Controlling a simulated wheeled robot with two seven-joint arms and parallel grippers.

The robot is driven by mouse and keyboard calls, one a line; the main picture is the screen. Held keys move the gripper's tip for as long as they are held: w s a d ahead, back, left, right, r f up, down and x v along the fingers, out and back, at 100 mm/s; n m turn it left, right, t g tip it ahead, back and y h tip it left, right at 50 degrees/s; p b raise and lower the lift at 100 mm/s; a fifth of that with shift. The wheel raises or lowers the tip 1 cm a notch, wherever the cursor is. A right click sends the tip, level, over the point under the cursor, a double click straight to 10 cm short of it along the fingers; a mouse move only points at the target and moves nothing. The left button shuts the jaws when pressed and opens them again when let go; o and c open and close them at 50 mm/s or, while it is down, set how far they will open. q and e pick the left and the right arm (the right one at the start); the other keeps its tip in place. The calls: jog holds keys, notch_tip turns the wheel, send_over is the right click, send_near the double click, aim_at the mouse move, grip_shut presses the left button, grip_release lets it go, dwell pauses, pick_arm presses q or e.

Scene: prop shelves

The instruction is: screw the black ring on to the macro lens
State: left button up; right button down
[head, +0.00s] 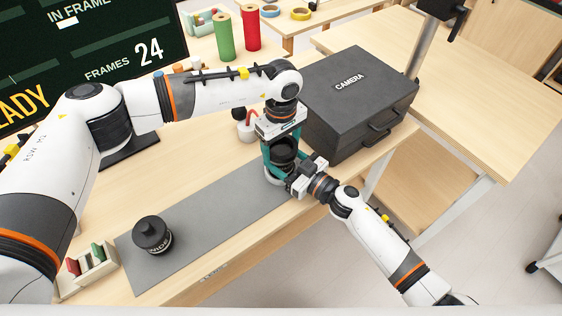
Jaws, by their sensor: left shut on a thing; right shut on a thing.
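My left gripper (284,153) reaches down from above at the right end of the grey mat (215,213). Its teal fingers are shut around a dark round piece, which looks like the black ring (285,147). My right gripper (284,178) comes in from the lower right and is shut on a dark cylinder directly below, which looks like the macro lens (281,166). The fingers hide much of both pieces. I cannot tell whether ring and lens touch or how the threads sit.
A black lens marked WIDE (153,236) stands on the mat's left part. A black CAMERA case (352,100) stands close behind the grippers on the right. A small holder (92,268) is at the front left. Green (224,38) and red (251,28) rolls stand at the back.

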pick_arm(q)
jog(key=o, duration=1.1)
jog(key=shift+r, duration=0.15)
notch_tip(320, 180, up, 4)
jog(key=shift+r, duration=0.1)
jog(key=shift+c, duration=0.5)
jog(key=n, duration=0.4)
jog(key=shift+s+d+r+n, duration=0.1)
jog(key=shift+d+r+n, duration=0.1)
jog(key=shift+r+n, duration=0.15)
jog(key=n, duration=0.3)
jog(key=r+n, duration=0.1)
jog(key=n, duration=0.5)
jog(key=r+n, duration=0.1)
jog(key=n, duration=0.1)
jog(key=shift+n, duration=0.25)
jog(key=n, duration=0.6)
jog(key=shift+a+r, duration=0.2)
jog(key=shift+r, duration=0.2)
